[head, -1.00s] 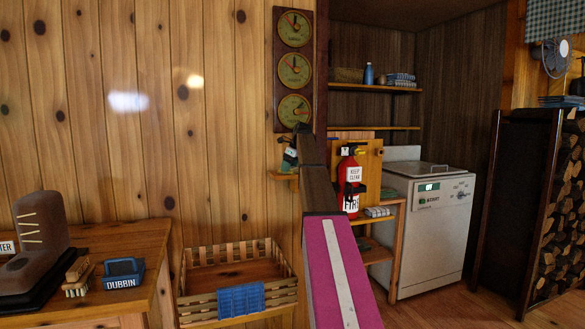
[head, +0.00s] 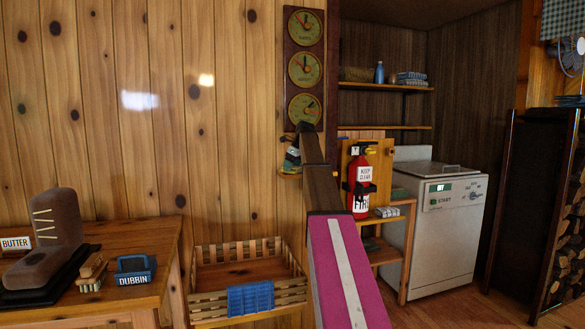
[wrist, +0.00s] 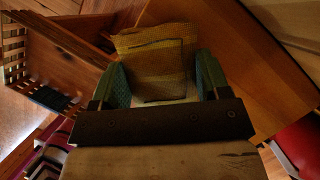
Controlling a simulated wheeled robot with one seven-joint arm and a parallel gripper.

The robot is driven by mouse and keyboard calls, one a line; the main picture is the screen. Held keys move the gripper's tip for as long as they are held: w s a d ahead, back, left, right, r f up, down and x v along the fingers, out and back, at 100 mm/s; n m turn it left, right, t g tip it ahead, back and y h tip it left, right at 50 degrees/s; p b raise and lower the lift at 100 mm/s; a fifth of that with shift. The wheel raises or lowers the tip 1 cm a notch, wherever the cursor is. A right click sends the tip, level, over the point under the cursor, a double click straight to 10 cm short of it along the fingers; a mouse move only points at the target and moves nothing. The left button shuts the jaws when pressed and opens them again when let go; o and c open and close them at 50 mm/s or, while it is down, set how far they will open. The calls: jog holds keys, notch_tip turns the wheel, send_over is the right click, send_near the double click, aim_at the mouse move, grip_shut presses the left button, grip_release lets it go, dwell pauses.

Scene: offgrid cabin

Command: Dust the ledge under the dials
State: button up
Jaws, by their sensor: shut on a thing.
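The three round dials (head: 305,68) hang in a dark upright frame on the plank wall. A small wooden ledge (head: 288,175) juts out below them, largely hidden behind my gripper. My gripper (head: 291,158) is at the ledge, just under the dials. In the wrist view, its teal fingers (wrist: 160,82) are shut on a folded yellow-brown cloth (wrist: 152,58). I cannot tell whether the cloth touches the ledge.
A slatted crate (head: 215,278) with a blue cloth stands below, left of my arm. A red fire extinguisher (head: 359,185) hangs close to the right of my arm. A bench (head: 150,260) with a boot and brushes is at left; a white appliance (head: 440,235) is at right.

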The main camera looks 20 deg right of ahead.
jog(key=shift+r, duration=2.8)
jog(key=shift+r, duration=1.5)
